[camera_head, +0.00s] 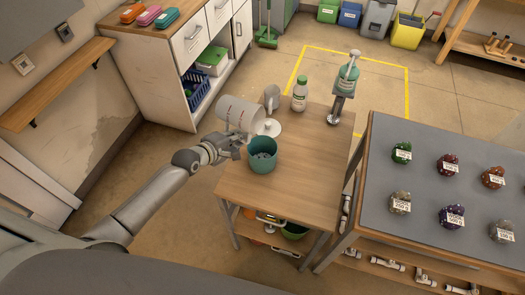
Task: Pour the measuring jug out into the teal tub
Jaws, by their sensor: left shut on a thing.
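The measuring jug (237,112) is a pale, see-through cylinder with markings, tilted well over onto its side. It is held above the left edge of the small wooden table, up and to the left of the teal tub in the picture. My left gripper (231,146) is shut on the jug from below; its fingertips are partly hidden. The teal tub (262,167) stands upright on the table near its front left corner, with greyish contents showing inside. I cannot tell whether anything is flowing from the jug. My right gripper is not in view.
A grey-topped bench (425,170) with labelled coloured pieces stands at right.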

